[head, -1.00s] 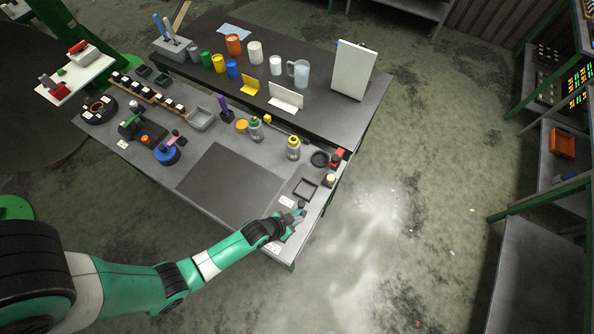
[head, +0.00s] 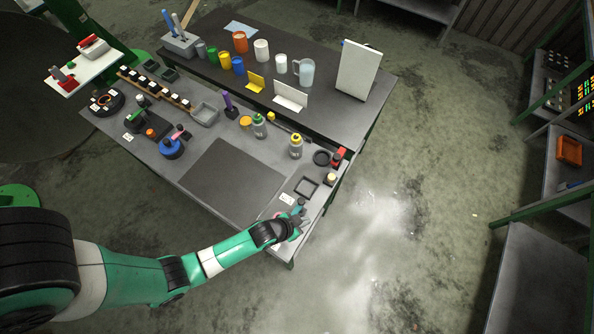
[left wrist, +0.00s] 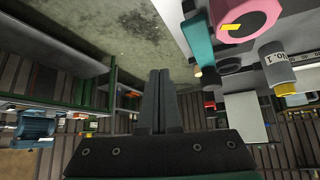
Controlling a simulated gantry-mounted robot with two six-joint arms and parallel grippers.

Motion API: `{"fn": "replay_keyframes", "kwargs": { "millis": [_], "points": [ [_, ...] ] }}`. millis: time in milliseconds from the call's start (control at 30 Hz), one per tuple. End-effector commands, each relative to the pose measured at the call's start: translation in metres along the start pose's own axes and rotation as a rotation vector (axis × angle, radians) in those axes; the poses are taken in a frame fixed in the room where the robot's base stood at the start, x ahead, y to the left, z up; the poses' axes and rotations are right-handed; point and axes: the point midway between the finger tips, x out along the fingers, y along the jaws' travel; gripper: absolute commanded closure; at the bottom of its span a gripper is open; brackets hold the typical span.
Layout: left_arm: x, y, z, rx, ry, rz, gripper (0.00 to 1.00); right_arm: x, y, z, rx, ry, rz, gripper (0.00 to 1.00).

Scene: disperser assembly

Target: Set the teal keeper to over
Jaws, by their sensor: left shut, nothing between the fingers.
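In the left wrist view a teal bar (left wrist: 197,43), which looks like the keeper, stands beside a round pink part (left wrist: 243,16) with a yellow mark. The bar is up and to the right of my left fingertips and apart from them. I cannot tell its exact setting. My left gripper (head: 298,222) is over the near right corner of the grey table. Its two fingers also show in the left wrist view (left wrist: 161,73), shut together and empty. In the head view the keeper is too small and too hidden by the gripper to make out. My right gripper is not in view.
A dark square frame (head: 306,187) and a small white label (head: 287,199) lie near the gripper. A yellow-capped bottle (head: 296,147) and a green-topped bottle (head: 259,126) stand farther back. A dark mat (head: 232,182) is bare. The table's right edge is close.

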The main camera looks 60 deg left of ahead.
Motion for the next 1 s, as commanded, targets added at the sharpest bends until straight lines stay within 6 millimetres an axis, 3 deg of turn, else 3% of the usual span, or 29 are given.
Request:
{"fn": "replay_keyframes", "kwargs": {
  "millis": [33, 200, 400, 1000],
  "points": [
    [-0.015, -0.009, -0.007, -0.009, 0.002, -0.004, 1.00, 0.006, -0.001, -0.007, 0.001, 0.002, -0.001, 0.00],
    [-0.042, -0.031, -0.018, -0.007, 0.003, -0.002, 1.00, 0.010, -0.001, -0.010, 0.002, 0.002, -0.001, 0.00],
    [-0.060, -0.044, -0.026, -0.002, 0.004, 0.001, 1.00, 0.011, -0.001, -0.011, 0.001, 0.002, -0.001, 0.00],
    [-0.063, -0.046, -0.027, 0.000, 0.004, 0.003, 1.00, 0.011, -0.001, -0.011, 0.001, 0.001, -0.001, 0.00]
  ]
}}
